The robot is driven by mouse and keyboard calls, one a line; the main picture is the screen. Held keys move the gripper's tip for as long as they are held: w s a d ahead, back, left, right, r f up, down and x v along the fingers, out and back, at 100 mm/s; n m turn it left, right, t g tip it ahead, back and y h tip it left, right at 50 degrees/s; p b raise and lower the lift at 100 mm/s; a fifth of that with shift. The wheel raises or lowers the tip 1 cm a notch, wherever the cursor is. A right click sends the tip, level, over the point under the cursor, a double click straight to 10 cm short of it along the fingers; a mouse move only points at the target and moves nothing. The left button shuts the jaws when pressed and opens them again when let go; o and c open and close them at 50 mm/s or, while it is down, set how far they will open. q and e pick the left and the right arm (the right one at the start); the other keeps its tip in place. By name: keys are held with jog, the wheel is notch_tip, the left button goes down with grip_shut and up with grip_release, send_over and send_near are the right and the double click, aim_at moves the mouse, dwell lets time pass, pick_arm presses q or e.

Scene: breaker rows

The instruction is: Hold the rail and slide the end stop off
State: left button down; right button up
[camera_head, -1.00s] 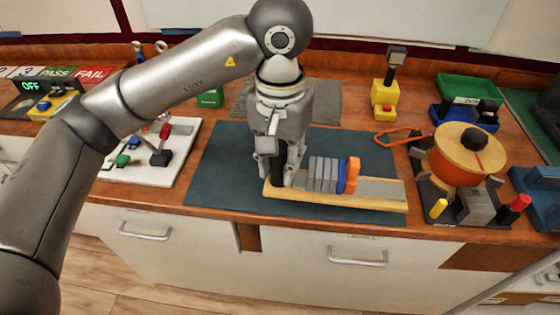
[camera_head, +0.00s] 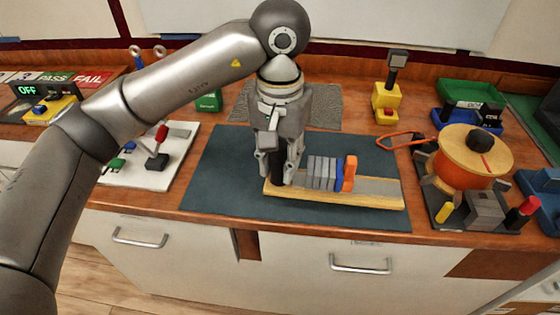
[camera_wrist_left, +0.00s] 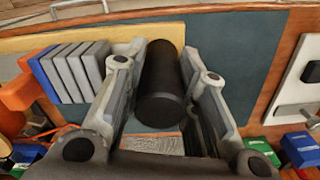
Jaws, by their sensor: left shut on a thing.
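The rail (camera_head: 375,191) is a grey strip on a pale wooden base, lying on the dark mat (camera_head: 215,165). Grey breaker blocks (camera_head: 321,173) and one blue block (camera_head: 339,175) stand in a row on it. The orange end stop (camera_head: 350,174) stands at the right end of the row, beside the blue block, leaning slightly; in the wrist view it is cut by the left edge (camera_wrist_left: 17,93). My left gripper (camera_head: 279,176) is shut on the black cylindrical handle (camera_wrist_left: 161,85) at the rail's left end. My right gripper is not in view.
A drum with a wooden top (camera_head: 473,152) stands right of the mat, with an orange cable loop (camera_head: 401,138) behind its left side. A white board (camera_head: 150,165) with small parts lies left. Rail right of the end stop is bare.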

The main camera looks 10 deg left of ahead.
pick_arm(q)
jog(key=shift+w+a+f+b, duration=0.2)
jog(key=shift+w+f+b, duration=0.95)
jog(key=shift+w+f, duration=0.4)
jog(key=shift+w+a+f+b, duration=0.2)
jog(key=shift+w+f+b, duration=1.05)
jog(key=shift+w, duration=0.45)
jog(key=shift+w+f, duration=0.7)
jog(key=shift+f, duration=0.1)
jog(key=shift+w+a+f+b, duration=0.15)
jog(key=shift+w+f+b, duration=0.45)
jog(key=shift+w+f, duration=0.5)
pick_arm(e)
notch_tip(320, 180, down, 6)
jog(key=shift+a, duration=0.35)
pick_arm(q)
jog(key=shift+r, duration=0.1)
jog(key=shift+f, duration=0.3)
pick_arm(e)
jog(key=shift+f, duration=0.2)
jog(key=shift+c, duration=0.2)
